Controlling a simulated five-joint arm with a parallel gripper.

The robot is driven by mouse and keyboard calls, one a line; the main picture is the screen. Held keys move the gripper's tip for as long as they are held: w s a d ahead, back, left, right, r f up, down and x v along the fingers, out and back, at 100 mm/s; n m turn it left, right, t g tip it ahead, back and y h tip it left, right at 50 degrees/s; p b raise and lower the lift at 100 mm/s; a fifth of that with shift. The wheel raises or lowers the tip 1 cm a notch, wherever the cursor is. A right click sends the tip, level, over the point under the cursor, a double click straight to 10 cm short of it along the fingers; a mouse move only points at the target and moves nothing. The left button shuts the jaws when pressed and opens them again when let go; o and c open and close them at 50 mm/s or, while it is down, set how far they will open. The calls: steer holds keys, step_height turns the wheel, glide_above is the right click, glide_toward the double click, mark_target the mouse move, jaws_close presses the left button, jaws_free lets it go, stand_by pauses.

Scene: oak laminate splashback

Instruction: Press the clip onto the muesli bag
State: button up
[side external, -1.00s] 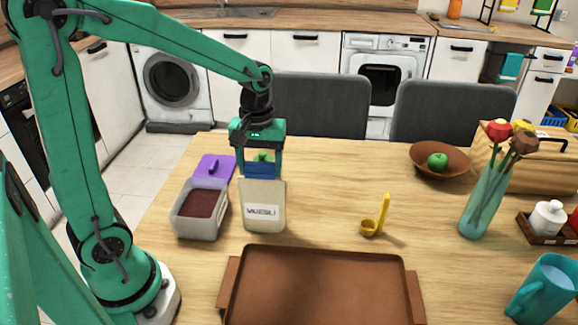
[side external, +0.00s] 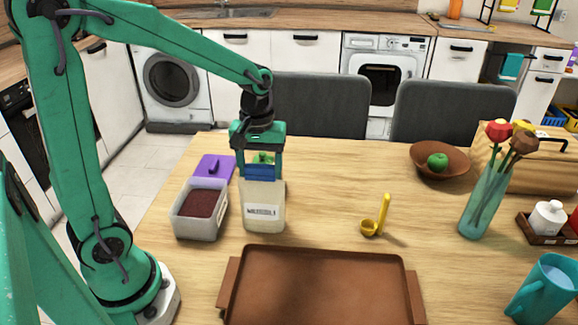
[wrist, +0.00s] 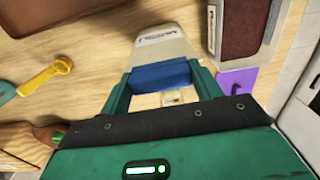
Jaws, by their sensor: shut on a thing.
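The muesli bag (side external: 263,211) is pale cream with a white label and stands upright on the table. The blue clip (side external: 262,172) lies level across the bag's top. My gripper (side external: 263,177) points down and is shut on the clip, one green finger at each end. In the wrist view the clip (wrist: 161,75) sits between the fingers, with the bag (wrist: 165,42) directly beyond it and apparently touching it. A small pale patch shows between the clip and my palm. Whether the clip is seated on the bag's edge I cannot tell.
An open tub (side external: 201,209) of dark red-brown contents stands close left of the bag, with a purple lid (side external: 214,168) behind it. A brown tray (side external: 318,290) lies in front. A yellow scoop (side external: 376,217) lies right, with clear table between it and the bag.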

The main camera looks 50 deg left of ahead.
steer(key=shift+f, duration=0.9)
stand_by(1.0)
steer(key=o, duration=1)
steer(key=shift+s, duration=0.1)
steer(key=shift+c, duration=0.5)
steer(key=shift+o, duration=0.6)
steer(key=shift+r, duration=0.4)
steer(key=shift+o, duration=1.3)
steer(key=shift+r, duration=3.3)
